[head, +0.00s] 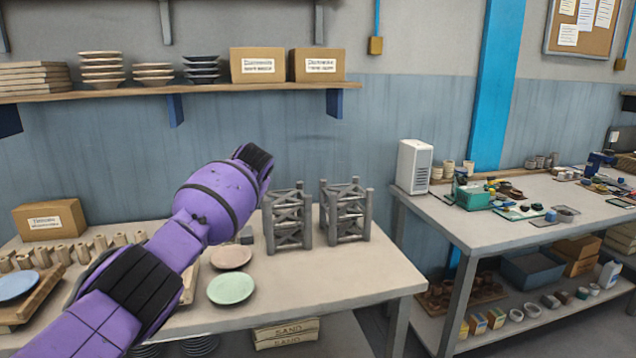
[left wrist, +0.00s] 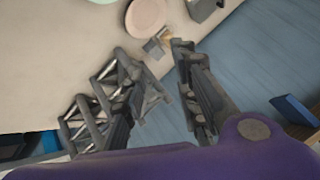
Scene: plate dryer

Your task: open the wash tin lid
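A small grey box, possibly the wash tin, shows partly in the head view (head: 246,235), between the purple arm and the left rack. In the left wrist view a small grey box-like thing (left wrist: 153,48) lies beyond my fingertips, next to the pink plate. A small orange-brown bit shows beside it. I cannot tell its lid apart. My left gripper (left wrist: 157,62) is open, its two dark fingers spread with nothing visible held between them. In the head view my left arm hides its own gripper. My right gripper is in neither view.
Two grey lattice racks (head: 288,218) (head: 346,211) stand on the table (head: 385,268). A pink plate (head: 231,257) and a green plate (head: 231,288) lie in front. A loaded wall shelf (head: 210,88) is above. The table's front right is clear.

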